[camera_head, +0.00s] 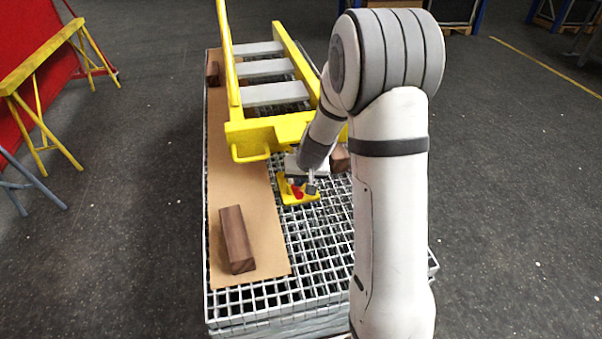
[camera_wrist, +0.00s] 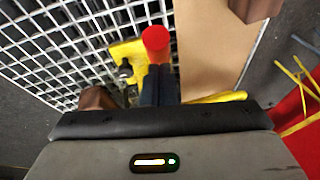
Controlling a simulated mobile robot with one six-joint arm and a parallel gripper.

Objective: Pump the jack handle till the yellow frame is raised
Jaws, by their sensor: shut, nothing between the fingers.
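The yellow frame (camera_head: 270,132) with grey crosspieces lies over the far part of the grating table; a strip of yellow at the lower edge of the wrist view (camera_wrist: 222,97) looks like part of it. The jack has a yellow base (camera_head: 298,199) standing on the grating near the frame's near end. Its red handle (camera_head: 297,190) shows a round red end in the wrist view (camera_wrist: 155,39). My gripper (camera_head: 311,187) is shut and empty, right at the jack. Its dark fingers (camera_wrist: 160,82) end beside the red end; I cannot tell whether they touch.
A brown block (camera_head: 237,240) lies on the cardboard sheet (camera_head: 245,190) at the near left. Another block (camera_head: 340,158) stands by the frame's right corner, partly hidden by my arm. A yellow trestle (camera_head: 40,95) stands at the left. Bare grating (camera_head: 318,240) lies in front of the jack.

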